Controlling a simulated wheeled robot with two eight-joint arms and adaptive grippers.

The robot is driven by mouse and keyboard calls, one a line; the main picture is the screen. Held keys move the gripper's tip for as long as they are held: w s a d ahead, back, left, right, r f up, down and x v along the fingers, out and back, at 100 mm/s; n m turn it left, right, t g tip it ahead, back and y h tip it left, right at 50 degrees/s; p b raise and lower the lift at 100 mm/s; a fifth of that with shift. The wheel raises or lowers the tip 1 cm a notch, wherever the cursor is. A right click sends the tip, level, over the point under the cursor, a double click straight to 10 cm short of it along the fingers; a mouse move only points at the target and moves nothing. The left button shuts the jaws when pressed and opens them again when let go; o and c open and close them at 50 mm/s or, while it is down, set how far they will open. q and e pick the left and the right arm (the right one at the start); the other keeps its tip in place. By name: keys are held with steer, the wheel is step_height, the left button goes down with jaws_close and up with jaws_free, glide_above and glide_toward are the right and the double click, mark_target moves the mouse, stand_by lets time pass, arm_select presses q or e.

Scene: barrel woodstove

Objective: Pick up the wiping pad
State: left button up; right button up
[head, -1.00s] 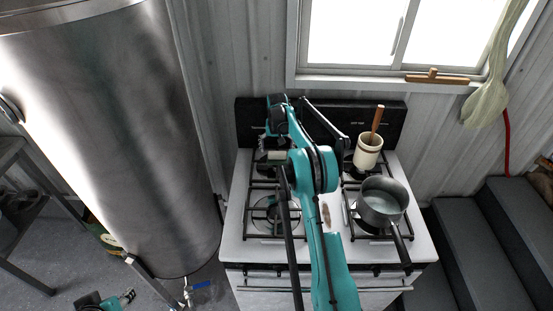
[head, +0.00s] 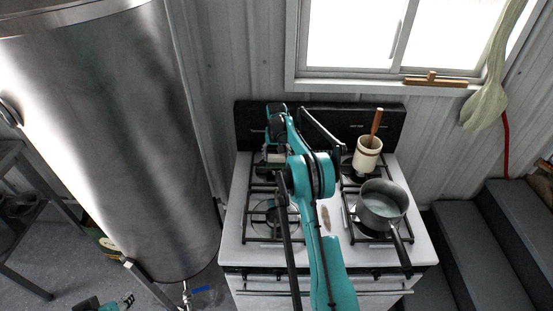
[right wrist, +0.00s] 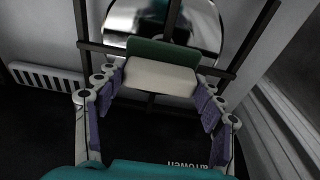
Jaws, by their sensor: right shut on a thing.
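The wiping pad (right wrist: 160,72) is a block with a green back and a whitish face. In the right wrist view it sits between the fingers of my right gripper (right wrist: 158,80), which is shut on it. In the head view the pad (head: 275,158) shows as a small pale patch at the rear left of the stove, under my right gripper (head: 274,150). My arm hides part of that area. A small teal piece of my left gripper (head: 122,303) shows at the bottom left edge; its fingers are too cut off to read.
The white stove (head: 236,225) has black grates. A grey saucepan (head: 382,204) stands front right, its handle toward me. A cream crock (head: 367,154) with a wooden-handled tool stands behind it. A large metal barrel (head: 110,130) rises at left; dark steps (head: 485,250) are at right.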

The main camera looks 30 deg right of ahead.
mark_target(278, 155)
steer(key=r, duration=0.4)
steer(key=shift+s+d+r, duration=0.2)
steer(key=shift+d+r, duration=0.05)
steer(key=s+d+r+p, duration=0.1)
steer(key=s+d+r, duration=0.5)
steer(key=s, duration=0.3)
steer(key=shift+d+r, duration=0.15)
steer(key=shift+r, duration=0.05)
